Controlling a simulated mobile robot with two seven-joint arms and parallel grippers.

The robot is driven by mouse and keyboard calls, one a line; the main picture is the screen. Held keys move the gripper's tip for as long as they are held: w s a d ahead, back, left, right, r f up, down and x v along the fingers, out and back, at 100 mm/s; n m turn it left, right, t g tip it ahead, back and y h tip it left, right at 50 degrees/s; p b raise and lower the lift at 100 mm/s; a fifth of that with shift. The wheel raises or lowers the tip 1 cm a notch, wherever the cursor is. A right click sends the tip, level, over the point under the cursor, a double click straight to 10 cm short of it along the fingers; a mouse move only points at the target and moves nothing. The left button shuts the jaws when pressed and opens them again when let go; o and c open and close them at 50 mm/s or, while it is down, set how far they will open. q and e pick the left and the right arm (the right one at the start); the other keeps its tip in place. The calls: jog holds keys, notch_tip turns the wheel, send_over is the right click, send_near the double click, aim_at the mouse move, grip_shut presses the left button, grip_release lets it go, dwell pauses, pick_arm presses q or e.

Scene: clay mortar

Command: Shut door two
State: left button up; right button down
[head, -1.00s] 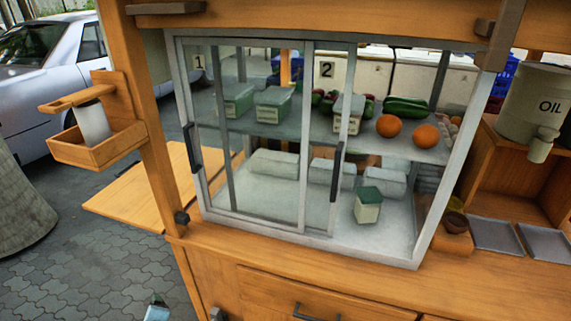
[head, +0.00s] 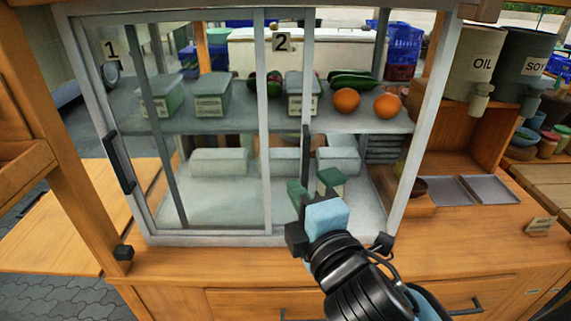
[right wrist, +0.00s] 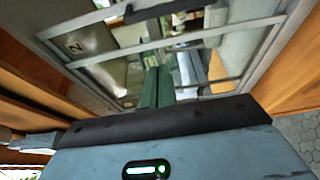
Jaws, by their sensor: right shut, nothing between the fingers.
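Door two is a framed glass sliding panel marked with a 2 label (head: 281,42) on the display case. It stands slid to the left, overlapping door one, and the case's right side is open. Its dark upright handle (head: 305,150) is on its right frame bar. My right gripper (head: 298,190) has its green fingers closed together and empty, at the lower end of that handle; I cannot tell whether they touch it. The fingers (right wrist: 157,88) also show in the right wrist view, pointing toward the case. My left gripper is not in view.
Door one, marked with a 1 label (head: 111,49), has its own handle (head: 118,164) at the left. A green-lidded container (head: 331,182) stands inside near the opening. Oranges (head: 346,100) lie on the shelf. Metal trays (head: 483,188) lie on the counter at right.

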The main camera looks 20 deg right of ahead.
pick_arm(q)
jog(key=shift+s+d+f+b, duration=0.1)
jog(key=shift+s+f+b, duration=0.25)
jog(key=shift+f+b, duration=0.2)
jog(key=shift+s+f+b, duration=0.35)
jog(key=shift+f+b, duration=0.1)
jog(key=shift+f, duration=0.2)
pick_arm(e)
jog(key=w+d, duration=0.3)
jog(key=w, duration=0.5)
jog(key=shift+w+d, duration=0.15)
jog(key=shift+w, duration=0.25)
